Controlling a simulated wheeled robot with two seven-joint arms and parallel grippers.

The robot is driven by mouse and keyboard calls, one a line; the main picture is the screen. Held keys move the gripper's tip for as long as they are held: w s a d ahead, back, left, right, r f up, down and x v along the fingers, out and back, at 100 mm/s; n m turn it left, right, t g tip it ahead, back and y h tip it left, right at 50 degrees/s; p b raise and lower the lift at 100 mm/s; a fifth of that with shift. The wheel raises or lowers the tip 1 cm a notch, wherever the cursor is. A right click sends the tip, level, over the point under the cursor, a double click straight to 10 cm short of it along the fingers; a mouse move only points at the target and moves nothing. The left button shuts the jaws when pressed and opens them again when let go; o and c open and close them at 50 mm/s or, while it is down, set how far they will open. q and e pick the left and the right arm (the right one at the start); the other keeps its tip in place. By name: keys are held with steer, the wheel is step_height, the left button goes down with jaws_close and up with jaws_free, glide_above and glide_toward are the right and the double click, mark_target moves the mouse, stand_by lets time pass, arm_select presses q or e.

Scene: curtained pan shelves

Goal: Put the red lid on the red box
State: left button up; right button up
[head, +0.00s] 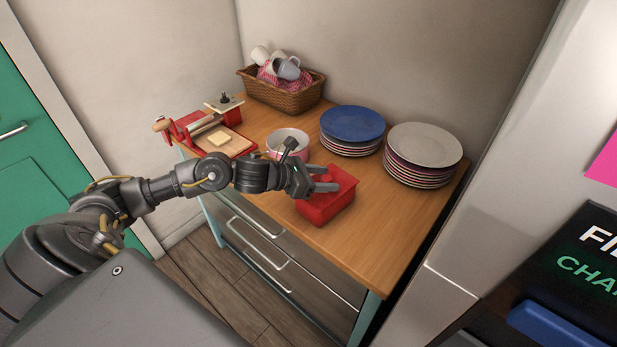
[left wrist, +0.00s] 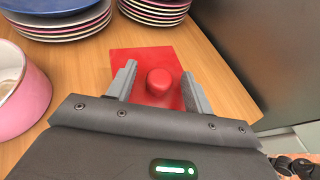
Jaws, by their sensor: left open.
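The red box (head: 325,211) stands on the wooden counter near its front edge. The red lid (head: 343,178) lies on top of the box and looks about flat. In the left wrist view the lid (left wrist: 140,60) is a red square with a round red knob (left wrist: 158,80). My left gripper (head: 329,178) is open, its fingers on either side of the knob, with a gap to each finger in the left wrist view (left wrist: 158,70). The lid's near side is hidden by the gripper in that view.
A pink-white pot (head: 286,140) stands just behind my left gripper. Blue-topped plates (head: 352,123) and grey-topped plates (head: 424,145) stand behind the box. A red slicer board (head: 228,141) and a wicker basket (head: 285,97) are farther left. The counter's right front (head: 385,235) is clear.

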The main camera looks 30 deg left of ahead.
arm_select(q)
steer(key=b+v, duration=0.3)
steer(key=v, duration=0.6)
steer(key=shift+s+a, duration=0.2)
steer(key=shift+s, duration=0.05)
stand_by(0.5)
